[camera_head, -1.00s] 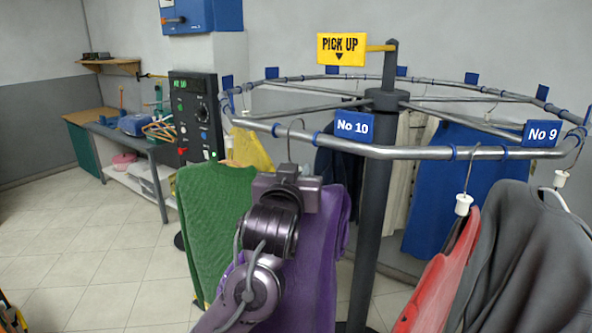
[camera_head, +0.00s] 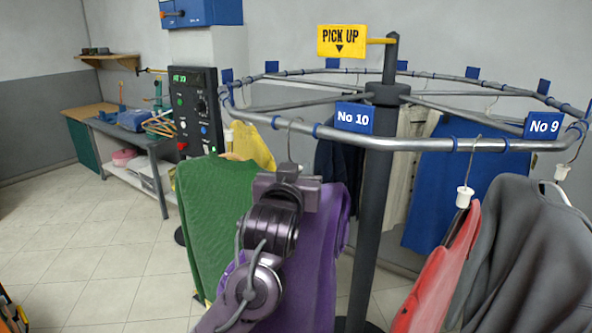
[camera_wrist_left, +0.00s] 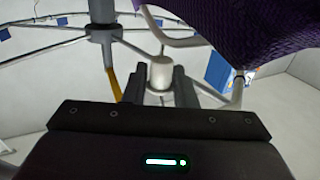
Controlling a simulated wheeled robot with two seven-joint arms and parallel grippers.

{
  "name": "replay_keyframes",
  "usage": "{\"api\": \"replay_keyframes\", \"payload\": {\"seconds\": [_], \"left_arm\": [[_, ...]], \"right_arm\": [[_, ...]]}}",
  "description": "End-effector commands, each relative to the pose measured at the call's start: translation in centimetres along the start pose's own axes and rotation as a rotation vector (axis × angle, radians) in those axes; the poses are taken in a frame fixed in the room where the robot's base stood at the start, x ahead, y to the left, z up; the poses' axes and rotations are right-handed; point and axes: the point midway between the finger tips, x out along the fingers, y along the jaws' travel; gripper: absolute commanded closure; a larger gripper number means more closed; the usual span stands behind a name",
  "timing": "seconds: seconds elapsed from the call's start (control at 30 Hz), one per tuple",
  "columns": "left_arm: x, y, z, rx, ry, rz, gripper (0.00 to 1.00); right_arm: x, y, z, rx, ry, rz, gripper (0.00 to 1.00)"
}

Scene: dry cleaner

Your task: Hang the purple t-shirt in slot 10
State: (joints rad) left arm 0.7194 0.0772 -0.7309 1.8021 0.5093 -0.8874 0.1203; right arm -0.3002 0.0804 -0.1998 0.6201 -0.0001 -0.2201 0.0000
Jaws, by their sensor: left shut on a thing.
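The purple t-shirt (camera_head: 317,255) hangs on a hanger below the round rail (camera_head: 405,144), partly behind my left arm. It also shows at the top right of the left wrist view (camera_wrist_left: 265,25). My left gripper (camera_head: 287,190) is shut on the hanger's white neck (camera_wrist_left: 161,72), with one finger on each side of it. The thin hanger hook (camera_head: 290,143) rises to the rail, left of the blue No 10 sign (camera_head: 354,117), between two blue rings. I cannot tell whether the hook rests on the rail. My right gripper is not in view.
A green sweater (camera_head: 215,215) and a yellow garment (camera_head: 250,146) hang to the left. Red (camera_head: 440,275) and grey (camera_head: 515,255) garments hang right, near the No 9 sign (camera_head: 543,125). The dark post (camera_head: 368,220) stands behind the t-shirt. A control panel (camera_head: 192,110) stands left.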

Motion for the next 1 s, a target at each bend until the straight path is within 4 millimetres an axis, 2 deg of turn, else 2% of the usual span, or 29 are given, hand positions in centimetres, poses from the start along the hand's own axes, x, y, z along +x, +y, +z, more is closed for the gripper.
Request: {"api": "replay_keyframes", "payload": {"seconds": [0.3,0.33,0.5,0.8,0.87,1.0], "left_arm": [[0.0,0.0,0.0,-0.001,0.002,0.0,1.0],[0.0,0.0,0.0,-0.001,0.002,0.0,0.72],[0.0,0.0,0.0,-0.001,0.002,0.0,0.5],[-0.2,0.0,0.2,0.0,0.001,0.0,0.5],[-0.7,0.0,0.2,-0.001,0.003,0.0,0.5],[-2.8,0.0,0.5,-0.001,0.003,0.002,0.5]], "right_arm": [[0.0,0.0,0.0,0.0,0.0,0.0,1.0],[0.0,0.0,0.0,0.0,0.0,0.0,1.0],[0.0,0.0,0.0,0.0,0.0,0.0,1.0],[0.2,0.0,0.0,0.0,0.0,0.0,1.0],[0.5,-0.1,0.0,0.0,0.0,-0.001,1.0],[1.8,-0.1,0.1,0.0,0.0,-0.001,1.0]]}}
